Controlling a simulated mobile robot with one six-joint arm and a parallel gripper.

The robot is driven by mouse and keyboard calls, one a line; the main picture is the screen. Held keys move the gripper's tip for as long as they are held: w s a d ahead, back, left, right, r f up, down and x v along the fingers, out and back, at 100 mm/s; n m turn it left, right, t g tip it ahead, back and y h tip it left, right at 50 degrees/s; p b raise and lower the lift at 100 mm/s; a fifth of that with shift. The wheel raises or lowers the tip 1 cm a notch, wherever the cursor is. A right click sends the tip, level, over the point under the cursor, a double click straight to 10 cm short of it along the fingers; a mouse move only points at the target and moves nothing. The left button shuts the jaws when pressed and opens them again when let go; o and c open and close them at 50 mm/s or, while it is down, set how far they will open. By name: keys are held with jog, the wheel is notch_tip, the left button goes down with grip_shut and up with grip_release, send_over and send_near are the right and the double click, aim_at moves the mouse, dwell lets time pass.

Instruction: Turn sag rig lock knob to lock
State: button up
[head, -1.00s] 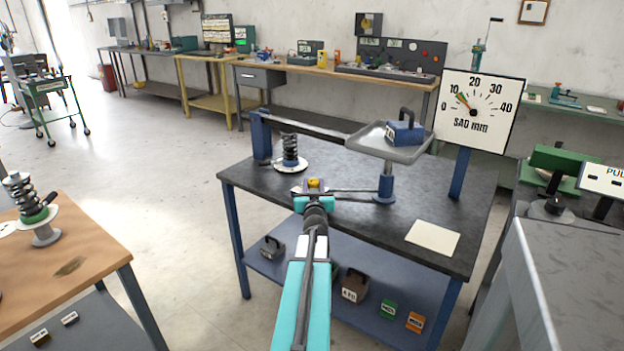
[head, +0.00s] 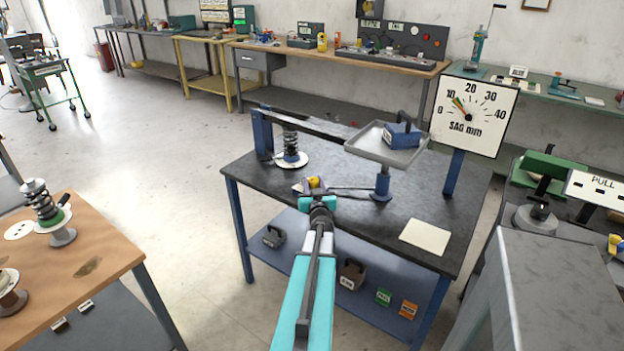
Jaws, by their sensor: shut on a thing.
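The sag rig stands on a dark-topped blue bench (head: 375,232). Its lock knob (head: 314,182) is a small yellow piece near the bench's front left edge. My gripper (head: 315,191) reaches it from the front and is shut on it; the fingers hide much of the knob. A purple-grey piece shows just left of the fingertips. The rig's spring (head: 290,146) stands upright on a white disc behind the knob. The dial (head: 473,116), marked SAG mm, has its needle near 10.
A grey tray (head: 372,148) on a blue post holds a blue weight (head: 401,136), right of my gripper. A paper sheet (head: 425,237) lies at the bench's front right. A wooden table (head: 105,235) stands left, a grey cabinet (head: 560,275) right. Open floor lies at left.

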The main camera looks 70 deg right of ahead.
jog(key=shift+w+a, duration=0.1)
jog(key=shift+a, duration=0.3)
jog(key=o, duration=1)
jog(key=shift+o, duration=0.2)
jog(key=shift+d, duration=0.1)
